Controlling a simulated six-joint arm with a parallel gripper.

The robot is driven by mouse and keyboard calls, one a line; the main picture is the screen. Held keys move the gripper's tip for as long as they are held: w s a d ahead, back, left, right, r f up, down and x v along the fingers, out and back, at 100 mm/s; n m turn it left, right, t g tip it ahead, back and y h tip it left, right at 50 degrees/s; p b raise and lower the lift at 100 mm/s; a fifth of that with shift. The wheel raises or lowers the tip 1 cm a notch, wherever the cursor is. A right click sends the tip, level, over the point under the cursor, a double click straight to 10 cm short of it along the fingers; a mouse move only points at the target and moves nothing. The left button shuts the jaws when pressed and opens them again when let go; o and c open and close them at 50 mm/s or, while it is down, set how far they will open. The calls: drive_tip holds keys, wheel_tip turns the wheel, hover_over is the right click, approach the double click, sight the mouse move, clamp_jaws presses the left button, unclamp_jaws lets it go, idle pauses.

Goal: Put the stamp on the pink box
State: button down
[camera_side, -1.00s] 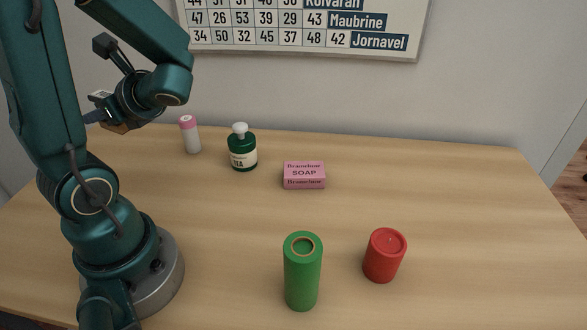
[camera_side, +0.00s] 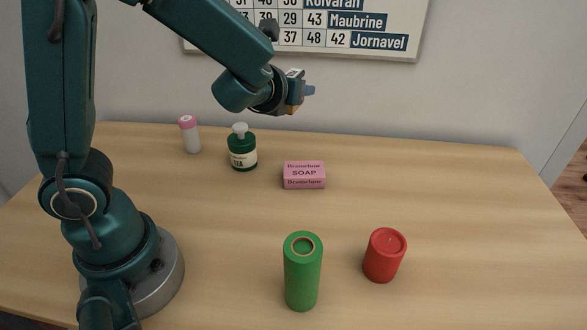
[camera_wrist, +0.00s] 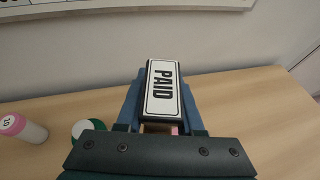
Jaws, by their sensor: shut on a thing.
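My gripper (camera_wrist: 161,100) is shut on the stamp (camera_wrist: 164,88), a dark block with a white label reading PAID, between its blue fingers in the wrist view. In the side view my gripper (camera_side: 303,90) is raised well above the counter, and the stamp there is mostly hidden by the wrist. The pink box (camera_side: 304,175), a soap box with dark lettering, lies on the counter, lower than my gripper and apart from it. In the wrist view only a sliver of pink shows behind the gripper.
A green pump bottle (camera_side: 242,152) and a white bottle with a pink cap (camera_side: 190,135) stand left of the box. A green cylinder (camera_side: 302,272) and a red cylinder (camera_side: 384,256) stand nearer the front. The counter's right side (camera_side: 470,215) is clear.

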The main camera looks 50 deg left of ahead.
sight(310, 162)
drive_tip(key=shift+m+t+h, duration=0.4)
drive_tip(key=shift+m+h, duration=0.3)
drive_tip(key=shift+w+d+f, duration=0.2)
drive_tip(key=shift+d+f, duration=0.3)
drive_tip(key=shift+f, duration=1.7)
drive_tip(key=shift+w+d+f, duration=0.25)
drive_tip(key=shift+d+f, duration=0.25)
drive_tip(key=shift+f, duration=1.65)
drive_tip(key=shift+w+d+f, duration=0.2)
drive_tip(key=shift+d+f, duration=0.3)
drive_tip(key=shift+f, duration=1.7)
drive_tip(key=shift+f, duration=0.1)
drive_tip(key=c, duration=0.5)
unclamp_jaws()
drive_tip(key=shift+c, duration=0.2)
